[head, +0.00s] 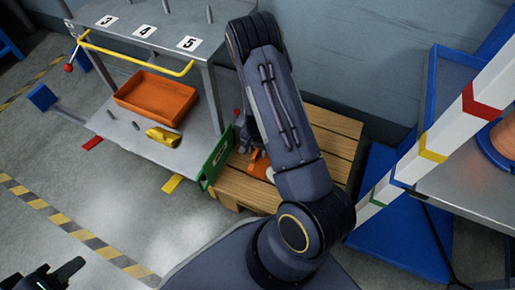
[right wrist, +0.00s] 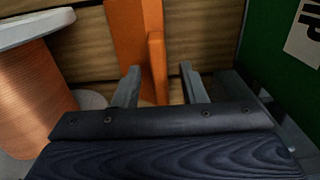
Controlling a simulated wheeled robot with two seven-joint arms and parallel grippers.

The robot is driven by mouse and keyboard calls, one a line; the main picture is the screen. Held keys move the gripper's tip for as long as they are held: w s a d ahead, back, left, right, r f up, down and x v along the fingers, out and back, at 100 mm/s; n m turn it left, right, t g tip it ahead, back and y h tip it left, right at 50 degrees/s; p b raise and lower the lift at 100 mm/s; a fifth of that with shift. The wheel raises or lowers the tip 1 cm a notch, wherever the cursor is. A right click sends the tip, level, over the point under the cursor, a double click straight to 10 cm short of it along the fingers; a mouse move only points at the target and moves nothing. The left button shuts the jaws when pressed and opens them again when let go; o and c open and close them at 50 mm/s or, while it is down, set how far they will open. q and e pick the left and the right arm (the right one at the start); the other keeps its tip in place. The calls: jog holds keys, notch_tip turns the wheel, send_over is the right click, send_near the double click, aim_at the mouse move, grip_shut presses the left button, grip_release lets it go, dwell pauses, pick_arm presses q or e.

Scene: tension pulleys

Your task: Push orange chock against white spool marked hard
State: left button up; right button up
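The orange chock (right wrist: 126,30) lies on the wooden pallet. It has a long flat part and a raised fin. My right gripper (right wrist: 162,76) is open, with the fin between its two fingers and a clear gap on the right side. The spool (right wrist: 40,90), with a white flange and copper-coloured winding, stands left of the chock in the right wrist view, apart from the gripper. Any marking on it is not visible. In the head view my right arm covers most of the spool, and the chock (head: 258,164) shows partly. My left gripper (head: 42,275) is open and empty at bottom left.
A green crate or panel (right wrist: 290,60) stands close on the gripper's right in the right wrist view. The wooden pallet (head: 335,145) carries the chock and spool. A metal rack (head: 120,120) with an orange tray (head: 157,98) stands left. A striped white beam (head: 440,135) rises at right.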

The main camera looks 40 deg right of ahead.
grip_shut()
dwell(0.3)
grip_release()
notch_tip(320, 180, up, 7)
jog(key=p, duration=0.3)
jog(key=shift+r+p, duration=0.35)
jog(key=shift+r, duration=0.05)
jog(key=shift+r, duration=0.1)
